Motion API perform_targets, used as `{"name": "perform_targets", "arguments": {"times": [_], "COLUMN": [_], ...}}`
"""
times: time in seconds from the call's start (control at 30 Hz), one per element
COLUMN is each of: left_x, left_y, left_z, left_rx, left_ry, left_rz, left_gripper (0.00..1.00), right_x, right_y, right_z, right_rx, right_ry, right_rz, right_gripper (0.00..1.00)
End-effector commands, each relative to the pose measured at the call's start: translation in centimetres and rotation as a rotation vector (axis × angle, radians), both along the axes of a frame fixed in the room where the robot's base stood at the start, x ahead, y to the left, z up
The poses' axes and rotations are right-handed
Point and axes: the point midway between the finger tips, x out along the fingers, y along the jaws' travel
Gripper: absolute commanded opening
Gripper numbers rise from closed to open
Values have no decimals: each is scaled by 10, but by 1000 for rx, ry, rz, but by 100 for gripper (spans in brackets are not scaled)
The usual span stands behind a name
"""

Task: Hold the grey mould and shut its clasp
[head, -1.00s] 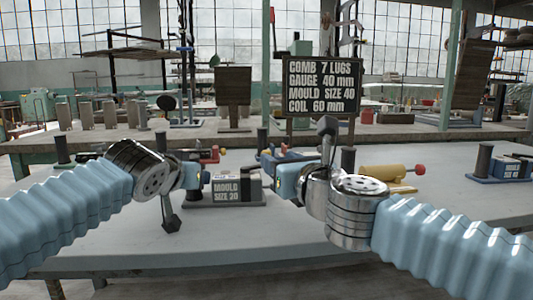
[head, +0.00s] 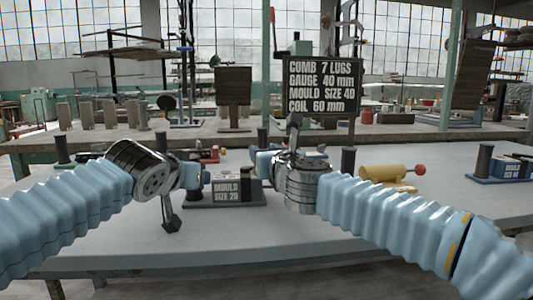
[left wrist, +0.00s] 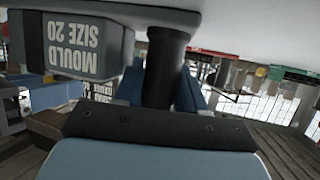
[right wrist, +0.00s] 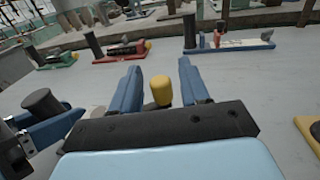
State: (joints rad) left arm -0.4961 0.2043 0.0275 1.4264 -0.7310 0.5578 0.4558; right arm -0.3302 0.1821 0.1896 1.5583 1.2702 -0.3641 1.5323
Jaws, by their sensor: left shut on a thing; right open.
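The grey mould (head: 226,192), lettered "MOULD SIZE 20", sits on the table in front of me; in the left wrist view its block (left wrist: 85,45) appears upside down. My left gripper (head: 203,177) is shut on its black upright post (left wrist: 165,65), at the mould's left end. My right gripper (head: 258,165) is open, behind the mould's right side. In the right wrist view a yellow knob (right wrist: 162,90) stands between its blue fingers, with gaps on both sides. The knob may be the clasp's; its lower part is hidden.
A yellow mould with a red knob (head: 385,172) lies to the right. A blue mould (head: 505,168) is at the far right. The table's front is clear.

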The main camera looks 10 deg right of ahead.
Motion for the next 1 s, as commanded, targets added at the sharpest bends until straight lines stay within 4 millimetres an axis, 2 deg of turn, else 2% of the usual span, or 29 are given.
{"name": "perform_targets", "arguments": {"times": [0.17, 0.47, 0.5, 1.0], "left_x": [0, 0, 0, 0], "left_y": [-1, -1, -1, -1], "left_z": [-4, -4, -4, -4], "left_rx": [4, 4, 4, 4], "left_ry": [8, 8, 8, 7], "left_rz": [1, 1, 1, -1], "left_gripper": [0, 0, 0, 0], "right_x": [0, 0, 0, 7], "right_y": [0, 0, 0, 4], "right_z": [0, 0, 0, -1], "right_rx": [0, 0, 0, 0], "right_ry": [0, 0, 0, 0], "right_rz": [0, 0, 0, 138], "right_gripper": [45, 2, 0, 0]}}
